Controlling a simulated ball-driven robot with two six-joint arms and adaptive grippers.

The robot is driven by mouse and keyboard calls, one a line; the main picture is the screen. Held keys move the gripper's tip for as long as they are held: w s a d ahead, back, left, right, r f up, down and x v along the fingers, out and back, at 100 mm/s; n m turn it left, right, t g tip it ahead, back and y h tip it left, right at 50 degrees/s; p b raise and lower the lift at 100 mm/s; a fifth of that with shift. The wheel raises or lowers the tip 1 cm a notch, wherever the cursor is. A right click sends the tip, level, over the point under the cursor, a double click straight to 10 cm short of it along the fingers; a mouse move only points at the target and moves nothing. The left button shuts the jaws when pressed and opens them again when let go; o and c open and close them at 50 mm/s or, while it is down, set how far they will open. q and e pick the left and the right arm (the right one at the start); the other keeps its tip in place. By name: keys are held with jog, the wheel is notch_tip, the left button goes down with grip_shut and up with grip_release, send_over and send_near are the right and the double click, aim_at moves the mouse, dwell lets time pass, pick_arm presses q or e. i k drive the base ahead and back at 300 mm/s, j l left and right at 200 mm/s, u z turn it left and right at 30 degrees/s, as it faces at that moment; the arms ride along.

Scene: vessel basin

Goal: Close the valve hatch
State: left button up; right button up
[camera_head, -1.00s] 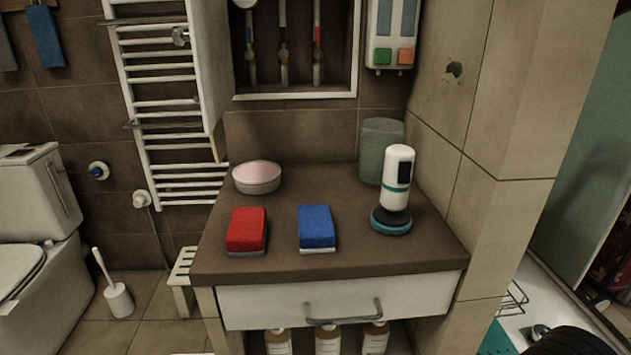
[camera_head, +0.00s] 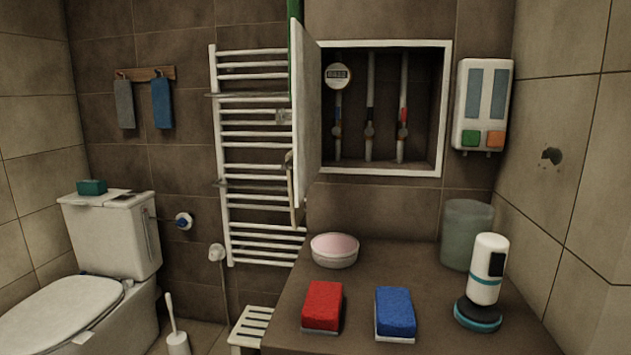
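The valve hatch (camera_head: 308,110) is a pale door hinged at the left side of a white-framed wall recess (camera_head: 442,110). It stands wide open, swung out toward me and seen nearly edge-on. A strip of green shows at its top edge. Inside the recess are several pipes with valves (camera_head: 369,130) and a round white gauge (camera_head: 338,76). Neither of my grippers shows in the view.
Below the recess, a brown counter (camera_head: 420,270) holds a pink-topped bowl (camera_head: 334,250), a red sponge (camera_head: 322,305), a blue sponge (camera_head: 395,312), a bin (camera_head: 466,235) and a white device (camera_head: 487,270). A towel radiator (camera_head: 255,150) stands behind the hatch, and a dispenser (camera_head: 482,105) hangs right.

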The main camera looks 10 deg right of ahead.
aim_at(306, 116)
jog(key=i+j+z, duration=0.2)
jog(key=j+z, duration=0.15)
jog(key=i+j+z, duration=0.1)
jog(key=j+z, duration=0.2)
jog(key=j, duration=0.3)
jog(key=j+z, duration=0.35)
jog(key=j, duration=0.15)
jog(key=k+j+u, duration=0.1)
jog(key=j, duration=0.35)
jog(key=k+j+u, duration=0.15)
jog(key=j, duration=0.35)
jog(key=j+u, duration=0.1)
jog(key=j, duration=0.35)
